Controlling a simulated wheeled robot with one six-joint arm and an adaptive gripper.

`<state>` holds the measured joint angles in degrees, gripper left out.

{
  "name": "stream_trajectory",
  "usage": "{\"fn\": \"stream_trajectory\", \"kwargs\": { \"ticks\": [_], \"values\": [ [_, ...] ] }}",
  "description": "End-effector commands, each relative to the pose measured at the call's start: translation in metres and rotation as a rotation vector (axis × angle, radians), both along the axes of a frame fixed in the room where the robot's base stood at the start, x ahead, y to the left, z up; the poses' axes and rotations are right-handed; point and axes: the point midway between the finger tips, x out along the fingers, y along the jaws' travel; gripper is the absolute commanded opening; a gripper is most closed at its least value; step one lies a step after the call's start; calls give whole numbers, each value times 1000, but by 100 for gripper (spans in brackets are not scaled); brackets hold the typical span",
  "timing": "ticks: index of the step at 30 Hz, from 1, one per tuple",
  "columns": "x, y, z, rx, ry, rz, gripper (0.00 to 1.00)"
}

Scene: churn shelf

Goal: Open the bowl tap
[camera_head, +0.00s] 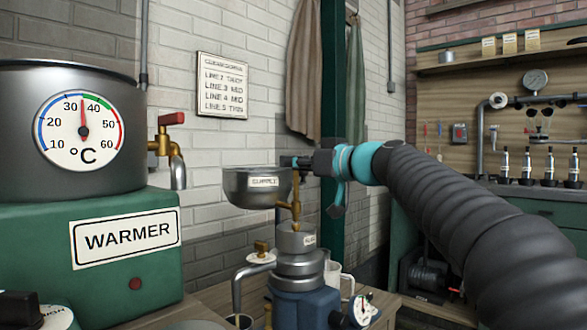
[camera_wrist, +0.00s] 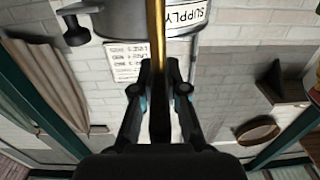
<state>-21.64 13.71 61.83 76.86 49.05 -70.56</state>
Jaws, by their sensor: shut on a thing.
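The supply bowl (camera_head: 240,188) is a grey metal bowl with a "SUPPLY" label, standing above the machine in the head view. In the wrist view the bowl (camera_wrist: 115,22) shows upside down at the top. A brass tap (camera_head: 296,200) is at its right side, with an upright brass bar. My gripper (camera_head: 293,162) is at the upper end of this bar, beside the bowl's rim. In the wrist view the fingers of my gripper (camera_wrist: 159,88) are closed around the brass bar (camera_wrist: 156,40). The fingertips' exact contact is partly hidden.
A green warmer (camera_head: 60,250) with a dial pot (camera_head: 110,175) and a red-handled tap (camera_head: 170,120) stands on the left. A white jug (camera_head: 335,278) is behind the blue machine base (camera_head: 300,308). A green post (camera_head: 335,80) rises behind my gripper.

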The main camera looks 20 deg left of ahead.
Motion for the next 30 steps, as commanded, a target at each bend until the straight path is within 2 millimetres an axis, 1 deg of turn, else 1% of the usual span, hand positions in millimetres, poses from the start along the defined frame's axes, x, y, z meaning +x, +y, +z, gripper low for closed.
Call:
{"fn": "stream_trajectory", "kwargs": {
  "ticks": [1,12,13,14,15,16,26,30],
  "values": [
    [-1,0,-3,2,-1,-16,0],
    [0,0,0,2,0,-42,0],
    [0,0,0,2,0,-42,17],
    [0,0,0,2,-1,-42,24],
    [0,0,0,2,-1,-42,34],
    [0,0,0,2,-1,-42,39],
    [0,-2,0,2,-1,-42,39],
    [-5,-15,1,3,-1,-43,39]
  ]
}}
